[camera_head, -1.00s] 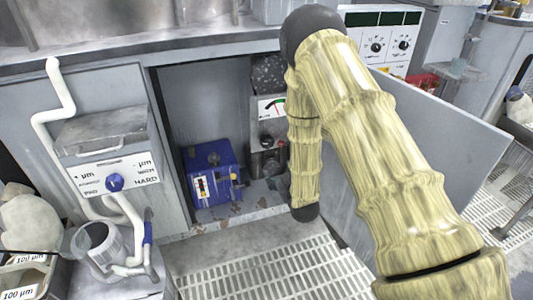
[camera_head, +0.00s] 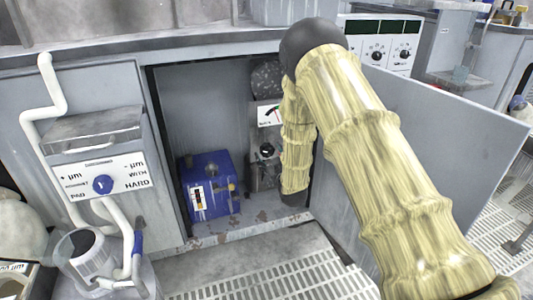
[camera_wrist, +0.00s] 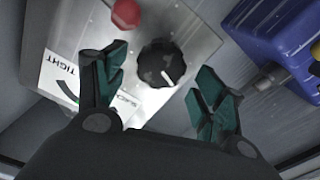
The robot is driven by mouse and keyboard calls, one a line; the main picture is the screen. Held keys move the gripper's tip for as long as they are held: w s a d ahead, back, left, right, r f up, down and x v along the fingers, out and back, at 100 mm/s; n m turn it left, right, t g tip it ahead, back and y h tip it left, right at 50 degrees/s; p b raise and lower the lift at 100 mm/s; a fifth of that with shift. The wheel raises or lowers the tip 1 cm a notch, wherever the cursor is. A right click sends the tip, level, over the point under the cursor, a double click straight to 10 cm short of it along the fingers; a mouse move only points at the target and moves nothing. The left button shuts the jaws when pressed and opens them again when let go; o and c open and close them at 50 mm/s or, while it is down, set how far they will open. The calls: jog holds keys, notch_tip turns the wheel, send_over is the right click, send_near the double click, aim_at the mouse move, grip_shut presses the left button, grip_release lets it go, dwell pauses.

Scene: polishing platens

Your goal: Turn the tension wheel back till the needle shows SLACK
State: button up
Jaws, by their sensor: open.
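The black tension wheel (camera_wrist: 162,63), a round ribbed knob with a white mark, sits on a grey metal panel in the wrist view. It also shows small inside the open cabinet in the head view (camera_head: 266,150). My gripper (camera_wrist: 158,84) is open, its green-padded fingers apart on either side of the wheel and not visibly touching it. The white gauge (camera_wrist: 62,82) reads TIGHT at one end, and its other lettering is partly covered by a finger. The gauge also shows in the head view (camera_head: 269,114), partly behind my arm. I cannot read the needle's position.
A red button (camera_wrist: 127,14) is close to the wheel. A blue box (camera_head: 209,187) stands on the cabinet floor, left of the panel. The open cabinet door (camera_head: 425,125) is right of my arm. A HARD/WITH dial unit (camera_head: 97,178) is at left.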

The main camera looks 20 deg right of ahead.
aim_at(268, 151)
jog(key=shift+w+b, duration=0.45)
jog(key=shift+w, duration=1.5)
jog(key=c, duration=1)
